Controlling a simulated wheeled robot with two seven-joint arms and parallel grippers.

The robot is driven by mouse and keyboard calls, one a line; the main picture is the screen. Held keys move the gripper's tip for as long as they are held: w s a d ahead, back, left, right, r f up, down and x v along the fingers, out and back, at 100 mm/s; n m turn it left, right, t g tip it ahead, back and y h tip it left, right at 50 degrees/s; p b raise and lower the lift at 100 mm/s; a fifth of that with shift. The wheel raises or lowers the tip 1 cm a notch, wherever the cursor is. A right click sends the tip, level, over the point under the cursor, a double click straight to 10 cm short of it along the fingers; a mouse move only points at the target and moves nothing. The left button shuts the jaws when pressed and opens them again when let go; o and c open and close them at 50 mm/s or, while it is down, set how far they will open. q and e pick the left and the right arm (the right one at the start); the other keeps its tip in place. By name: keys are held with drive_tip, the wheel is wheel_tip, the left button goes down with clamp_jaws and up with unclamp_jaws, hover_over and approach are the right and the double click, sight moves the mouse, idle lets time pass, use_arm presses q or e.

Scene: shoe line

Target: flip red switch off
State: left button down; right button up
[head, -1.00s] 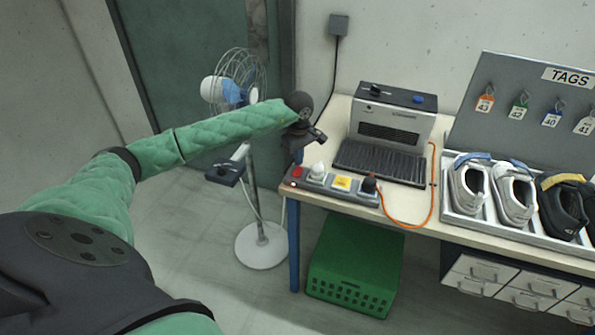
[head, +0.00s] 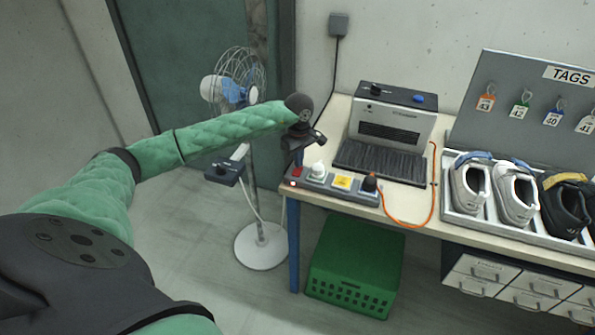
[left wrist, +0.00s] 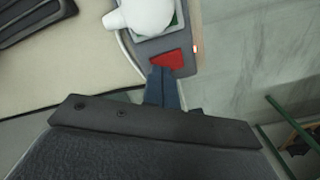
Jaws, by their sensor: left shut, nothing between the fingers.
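The red switch (head: 297,171) is at the left end of a grey power strip (head: 330,184) on the table's front left corner. It also shows in the left wrist view (left wrist: 172,58). A small orange light (left wrist: 195,48) glows beside it. My left gripper (head: 299,158) is shut and empty, pointing down at the switch. In the left wrist view its fingertips (left wrist: 161,72) are right at the switch's edge and cover part of it; I cannot tell whether they touch it. My right gripper is not in view.
A white plug (head: 318,170) and a black plug (head: 370,183) with an orange cord stand in the strip. Behind is a grey machine (head: 393,115); shoes (head: 515,190) sit at right. A fan (head: 240,90) stands left, and a green crate (head: 355,265) is under the table.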

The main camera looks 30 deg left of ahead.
use_arm(q)
drive_tip(key=shift+f+b, duration=0.65)
drive_tip(key=shift+f, duration=0.15)
idle(0.4)
drive_tip(key=shift+r, duration=0.15)
drive_tip(key=shift+r+p, duration=0.5)
drive_tip(key=shift+r, duration=2.9)
